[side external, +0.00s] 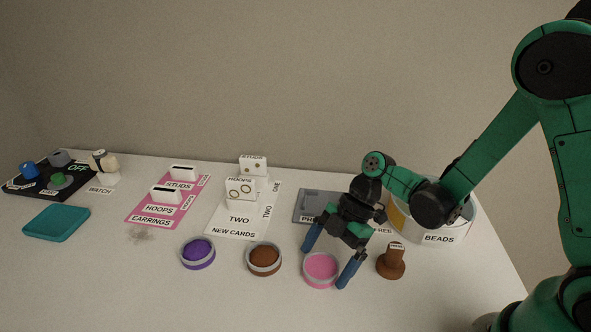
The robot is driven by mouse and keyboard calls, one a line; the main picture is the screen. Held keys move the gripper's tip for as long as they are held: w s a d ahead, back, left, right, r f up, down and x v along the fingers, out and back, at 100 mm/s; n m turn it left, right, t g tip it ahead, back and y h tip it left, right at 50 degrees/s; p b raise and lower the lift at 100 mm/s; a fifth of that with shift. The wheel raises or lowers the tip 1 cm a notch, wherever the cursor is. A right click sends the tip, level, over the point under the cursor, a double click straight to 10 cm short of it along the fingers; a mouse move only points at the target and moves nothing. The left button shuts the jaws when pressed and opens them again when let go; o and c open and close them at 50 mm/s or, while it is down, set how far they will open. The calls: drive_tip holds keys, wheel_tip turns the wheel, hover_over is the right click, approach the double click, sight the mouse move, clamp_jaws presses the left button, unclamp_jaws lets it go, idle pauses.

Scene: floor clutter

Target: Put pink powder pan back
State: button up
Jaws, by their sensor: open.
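A brown stamp-like object (391,263) stands close right of the pink pan. A bowl labelled BEADS (440,238) stands behind it. Card holders (170,196), a teal tray (57,223) and a black knob panel (50,177) are at left.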

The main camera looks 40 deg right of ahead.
drive_tip(key=s+d+r+m+t+h, duration=0.1)
drive_tip(key=d+r+m+t+h, duration=0.2)
drive_tip(key=r+m, duration=0.3)
drive_tip(key=s+d+r+m+t+h, duration=0.1)
drive_tip(key=d+r+m+t+h, duration=0.2)
drive_tip(key=r+m, duration=0.4)
drive_tip(key=d+m+t, duration=0.1)
drive_tip(key=m, duration=0.4)
drive_tip(key=shift+d+h, duration=0.2)
drive_tip(key=shift+h, duration=0.1)
drive_tip(key=shift+f, duration=0.1)
idle(0.6)
